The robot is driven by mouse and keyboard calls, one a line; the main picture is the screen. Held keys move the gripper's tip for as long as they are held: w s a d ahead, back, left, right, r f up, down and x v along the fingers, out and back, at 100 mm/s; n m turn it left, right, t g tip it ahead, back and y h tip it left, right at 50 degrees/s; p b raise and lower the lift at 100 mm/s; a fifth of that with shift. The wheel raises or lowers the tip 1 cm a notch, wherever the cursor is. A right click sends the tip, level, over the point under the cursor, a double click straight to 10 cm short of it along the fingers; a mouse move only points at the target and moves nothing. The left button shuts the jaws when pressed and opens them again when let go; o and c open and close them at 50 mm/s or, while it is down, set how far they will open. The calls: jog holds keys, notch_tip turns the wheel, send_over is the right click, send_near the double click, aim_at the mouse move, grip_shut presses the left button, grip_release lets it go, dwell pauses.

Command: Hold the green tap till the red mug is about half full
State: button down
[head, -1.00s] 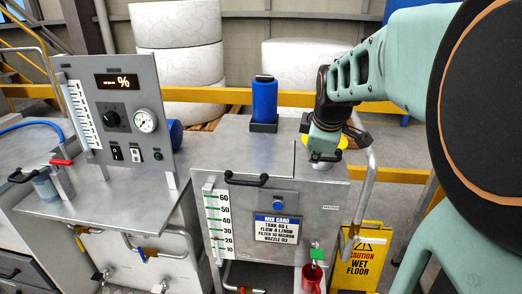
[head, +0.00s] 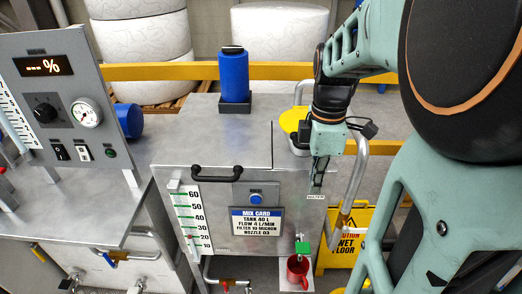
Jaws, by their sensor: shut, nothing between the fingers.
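The green tap (head: 303,245) is on the lower right of the steel tank's front. The red mug (head: 297,268) stands under it on a small pale shelf (head: 291,286). Its inside and water level cannot be made out. My gripper (head: 317,188) points down in front of the tank's upper right front, above the tap and apart from it. Its fingers are small and dark here, shut with nothing between them.
The steel tank (head: 215,150) carries a black handle (head: 217,172), a level scale (head: 190,220) and a mix card (head: 257,222). A blue canister (head: 234,75) stands on top. A yellow wet-floor sign (head: 335,245) stands right of the mug. A control panel (head: 60,100) is at left.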

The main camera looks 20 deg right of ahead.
aim_at(303, 246)
notch_tip(303, 246, down, 24)
jog(key=b, duration=0.6)
jog(key=shift+f, duration=0.1)
dwell(0.5)
